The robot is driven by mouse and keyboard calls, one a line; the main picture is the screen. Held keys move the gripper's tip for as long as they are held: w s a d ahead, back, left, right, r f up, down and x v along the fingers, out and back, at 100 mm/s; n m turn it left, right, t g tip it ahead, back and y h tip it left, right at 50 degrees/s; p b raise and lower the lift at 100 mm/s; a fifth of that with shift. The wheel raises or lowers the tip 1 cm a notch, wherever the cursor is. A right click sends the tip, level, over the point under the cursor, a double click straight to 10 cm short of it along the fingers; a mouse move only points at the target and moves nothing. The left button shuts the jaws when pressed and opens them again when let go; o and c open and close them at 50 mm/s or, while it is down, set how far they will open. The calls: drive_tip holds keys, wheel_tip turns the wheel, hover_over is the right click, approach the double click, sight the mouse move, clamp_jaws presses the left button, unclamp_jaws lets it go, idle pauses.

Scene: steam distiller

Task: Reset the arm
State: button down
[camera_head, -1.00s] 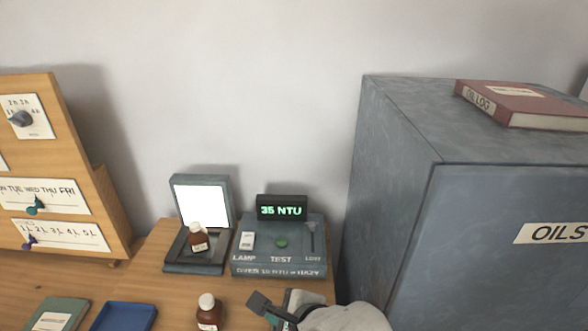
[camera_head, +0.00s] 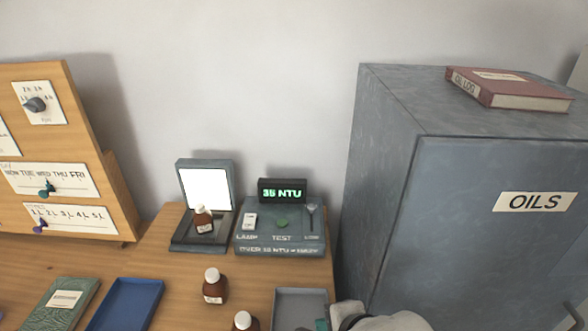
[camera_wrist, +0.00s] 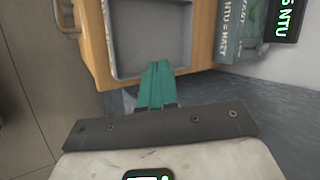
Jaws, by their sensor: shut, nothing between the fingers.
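My gripper shows in the wrist view (camera_wrist: 157,85) with its teal fingers together and nothing between them. It points over the edge of a grey tray (camera_wrist: 150,60) on the wooden bench. In the head view only a little of my gripper (camera_head: 321,325) shows at the bottom edge, beside the grey tray (camera_head: 300,294); the rest of it is out of the picture.
A turbidity tester (camera_head: 282,235) reads 35 NTU. A brown bottle (camera_head: 203,219) stands before a lit panel (camera_head: 207,188); two more bottles (camera_head: 214,287) stand nearer. A blue tray (camera_head: 126,306) lies left. A tall OILS cabinet (camera_head: 480,240) blocks the right.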

drive_tip(key=s+d+f+n+g+h, duration=0.15)
drive_tip(key=s+d+f+n, duration=0.3)
drive_tip(key=d, duration=0.45)
drive_tip(key=s+d+f+n+g, duration=0.1)
drive_tip(key=s+d+f+n, duration=0.2)
drive_tip(key=s, duration=0.3)
drive_tip(key=s+d+f+n+g+h, duration=0.1)
drive_tip(key=s+d+f+n, duration=0.1)
drive_tip(key=s+d+n, duration=0.2)
drive_tip(key=s+d+f+n+g+h, duration=0.1)
drive_tip(key=s+d+f+n+g, duration=0.1)
drive_tip(key=s+d, duration=0.3)
drive_tip(key=s+f+n, duration=0.1)
drive_tip(key=s, duration=0.3)
drive_tip(key=shift+s+d+f, duration=0.15)
drive_tip(key=shift+s+f, duration=0.15)
drive_tip(key=shift+s, duration=0.05)
